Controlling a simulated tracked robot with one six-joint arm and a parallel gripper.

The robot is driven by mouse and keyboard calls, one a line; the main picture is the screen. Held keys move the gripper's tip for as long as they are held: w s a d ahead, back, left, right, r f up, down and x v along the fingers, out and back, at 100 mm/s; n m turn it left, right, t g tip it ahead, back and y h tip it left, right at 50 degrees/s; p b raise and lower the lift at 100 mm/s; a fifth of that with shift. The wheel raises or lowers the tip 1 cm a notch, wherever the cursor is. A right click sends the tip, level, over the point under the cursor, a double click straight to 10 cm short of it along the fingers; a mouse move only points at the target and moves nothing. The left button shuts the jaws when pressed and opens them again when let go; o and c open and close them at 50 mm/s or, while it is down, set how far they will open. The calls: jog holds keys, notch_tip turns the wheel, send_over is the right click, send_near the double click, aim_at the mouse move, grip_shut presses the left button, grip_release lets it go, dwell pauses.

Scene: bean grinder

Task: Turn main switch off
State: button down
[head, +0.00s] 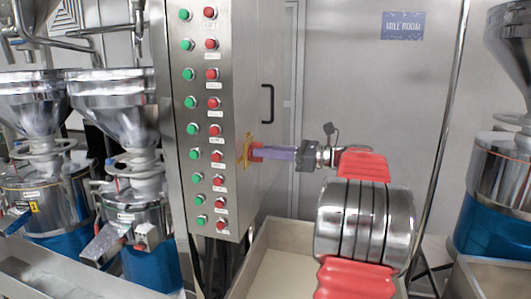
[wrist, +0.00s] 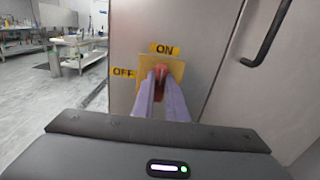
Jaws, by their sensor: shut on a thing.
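The main switch is a red knob (wrist: 160,68) on a yellow plate (wrist: 178,69) on the side of the steel control cabinet. In the wrist view, an ON label (wrist: 165,48) is above it and an OFF label (wrist: 123,72) is to its left. The knob looks roughly upright, in line with ON, but the fingers partly hide it. My gripper (wrist: 160,82) has its two purple fingers shut on the knob, one on each side. In the head view, my gripper (head: 266,152) reaches from the right to the red knob (head: 256,149) and yellow plate (head: 245,152).
The control cabinet (head: 232,80) has green and red buttons on its front and a black door handle (head: 268,103) near the switch. Steel grinders (head: 115,110) stand at the left. A pale bin (head: 285,240) is below my arm. A grey door (head: 400,90) is behind.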

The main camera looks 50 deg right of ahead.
jog(key=shift+n, duration=0.3)
jog(key=n, duration=1.2)
jog(key=shift+s+a+f+n, duration=0.2)
jog(key=shift+a+f+n, duration=0.2)
jog(key=n, duration=0.4)
jog(key=shift+f, duration=0.25)
jog(key=c, duration=1.8)
grip_release()
jog(key=shift+o, duration=0.2)
jog(key=shift+r, duration=0.1)
jog(key=shift+s, duration=0.15)
